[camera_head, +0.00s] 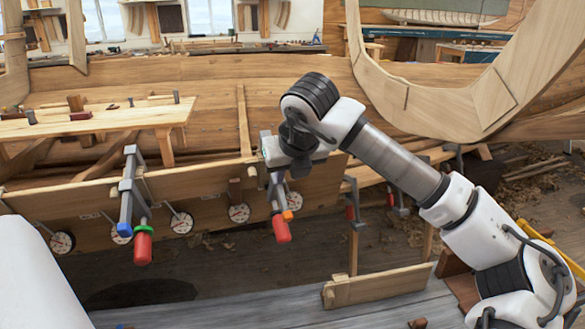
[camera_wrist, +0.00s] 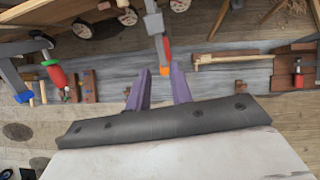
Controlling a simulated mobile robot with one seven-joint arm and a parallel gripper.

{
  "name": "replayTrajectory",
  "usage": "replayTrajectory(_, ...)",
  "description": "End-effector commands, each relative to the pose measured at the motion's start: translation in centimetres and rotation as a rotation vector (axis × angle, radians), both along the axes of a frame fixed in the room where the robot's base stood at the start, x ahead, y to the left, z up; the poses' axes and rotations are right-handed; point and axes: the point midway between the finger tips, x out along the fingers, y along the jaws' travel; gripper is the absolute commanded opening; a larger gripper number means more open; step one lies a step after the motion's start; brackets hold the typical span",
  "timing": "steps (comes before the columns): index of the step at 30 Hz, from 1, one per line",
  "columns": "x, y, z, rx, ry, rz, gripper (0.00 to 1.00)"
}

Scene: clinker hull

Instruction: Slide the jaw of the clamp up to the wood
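In the wrist view the clamp's grey bar (camera_wrist: 154,22) comes down from the top. Its orange collar appears between my gripper's (camera_wrist: 162,72) two purple fingertips. The fingers are apart and show no clear contact. A second clamp (camera_head: 126,188), with a green collar and red handle, hangs on the plank (camera_head: 85,202) further left.
Several round dial-like discs (camera_head: 182,222) line the plank's lower edge. A bench (camera_head: 100,125) with tools stands at left. A large curved wooden frame (camera_head: 480,100) rises at right. More clamps hang right of my wrist.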

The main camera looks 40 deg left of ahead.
Motion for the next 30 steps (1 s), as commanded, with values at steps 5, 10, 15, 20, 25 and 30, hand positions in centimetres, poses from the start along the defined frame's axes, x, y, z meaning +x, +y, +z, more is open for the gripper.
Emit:
replayTrajectory(5, 0.7, 1.0, -2.0, 0.002, 0.003, 0.001, 0.22)
replayTrajectory(10, 1.3, 1.9, -3.9, 0.0, 0.001, 0.001, 0.22)
replayTrajectory(15, 2.0, 2.8, -5.7, 0.0, 0.0, 0.001, 0.22)
replayTrajectory(20, 2.5, 3.7, -7.1, 0.001, 0.0, 0.001, 0.22)
replayTrajectory(25, 3.1, 4.3, -8.3, 0.001, 0.001, 0.0, 0.22)
replayTrajectory(30, 3.3, 4.7, -8.7, 0.001, 0.0, 0.001, 0.22)
